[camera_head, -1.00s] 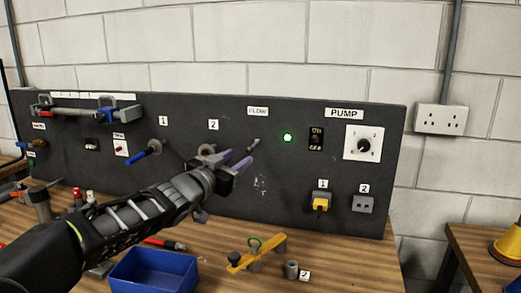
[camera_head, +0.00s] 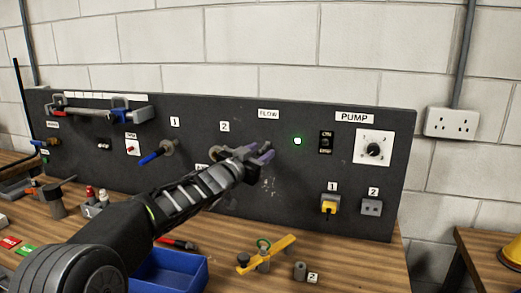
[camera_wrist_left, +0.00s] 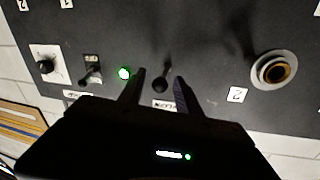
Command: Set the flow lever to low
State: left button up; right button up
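The flow lever (camera_wrist_left: 161,85) is a short dark lever with a round black knob on the dark panel, under the FLOW label (camera_head: 268,114). In the wrist view, which looks upside down, it stands between the fingers of my left gripper (camera_wrist_left: 159,80). The fingers are open, one on each side, with a visible gap to the lever; I cannot tell any contact. In the head view my left gripper (camera_head: 262,152) is at the panel below the FLOW label and largely hides the lever. My right gripper is not in view.
A lit green lamp (camera_head: 297,141) and a black on/off switch (camera_head: 326,142) sit right of the lever, then the pump dial (camera_head: 373,150). Port 2 (camera_wrist_left: 273,70) is on the lever's other side. A blue tray (camera_head: 185,270) and a yellow-handled tool (camera_head: 272,250) lie on the bench below.

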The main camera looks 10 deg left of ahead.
pick_arm(q)
jog(key=shift+w, duration=0.2)
jog(key=shift+c, duration=0.2)
grip_shut()
dwell(1.2)
